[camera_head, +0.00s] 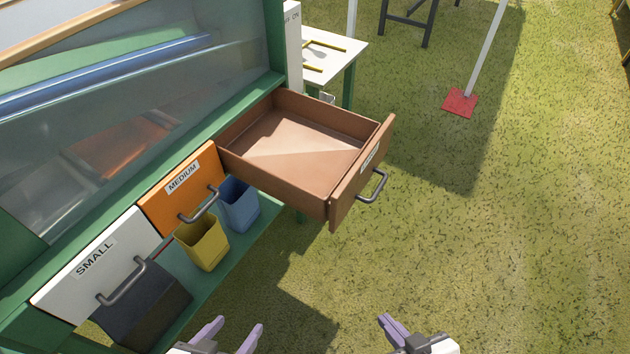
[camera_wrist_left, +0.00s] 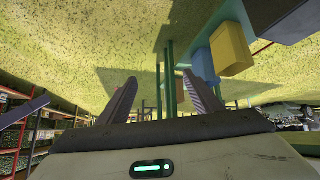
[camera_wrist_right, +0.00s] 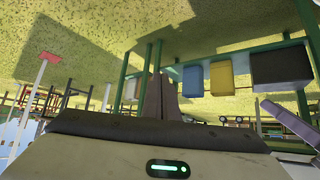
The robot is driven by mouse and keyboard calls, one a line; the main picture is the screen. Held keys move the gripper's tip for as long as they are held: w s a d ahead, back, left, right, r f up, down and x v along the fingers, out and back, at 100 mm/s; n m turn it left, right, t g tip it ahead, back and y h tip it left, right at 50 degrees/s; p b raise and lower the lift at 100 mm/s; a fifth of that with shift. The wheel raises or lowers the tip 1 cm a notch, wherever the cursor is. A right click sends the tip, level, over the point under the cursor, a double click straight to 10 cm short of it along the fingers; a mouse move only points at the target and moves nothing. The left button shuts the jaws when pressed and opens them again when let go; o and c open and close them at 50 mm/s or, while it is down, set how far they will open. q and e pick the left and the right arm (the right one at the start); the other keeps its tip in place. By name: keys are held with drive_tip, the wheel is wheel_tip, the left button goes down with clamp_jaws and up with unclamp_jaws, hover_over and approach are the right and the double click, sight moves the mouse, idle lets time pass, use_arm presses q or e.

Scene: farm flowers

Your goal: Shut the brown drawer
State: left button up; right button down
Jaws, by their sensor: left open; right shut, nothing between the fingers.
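The brown drawer (camera_head: 273,181) is pulled far out of the green cabinet in the head view. It looks empty inside. Its front has a label and a grey metal handle (camera_head: 374,187) facing right. My left gripper (camera_head: 236,335) is at the bottom of the head view, open and empty, below and left of the drawer. Its two fingers also show in the left wrist view (camera_wrist_left: 158,95). My right gripper (camera_head: 390,325) is at the bottom, below the drawer's front, apart from it. Its fingers are together and empty in the right wrist view (camera_wrist_right: 161,97).
A white SMALL drawer (camera_head: 75,272) and an orange MEDIUM drawer (camera_head: 165,200) sit shut at left. Yellow (camera_head: 203,243), blue (camera_head: 240,204) and black (camera_head: 150,305) bins stand on a green shelf below. Grass right of the brown drawer is open, with a red-footed post (camera_head: 460,103) beyond.

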drive_tip(key=w+d+r+n+t, duration=0.2)
drive_tip(key=w+n, duration=0.3)
drive_tip(key=n, duration=0.1)
drive_tip(key=m+g+y, duration=0.1)
drive_tip(key=m+y, duration=1.1)
drive_tip(key=m, duration=2.2)
approach(342, 212)
drive_tip(key=p+x, duration=0.1)
drive_tip(key=x, duration=0.4)
drive_tip(key=shift+w+a, duration=0.15)
drive_tip(key=shift+a, duration=0.1)
drive_tip(key=shift+w+a, duration=0.2)
drive_tip(key=shift+a, duration=0.2)
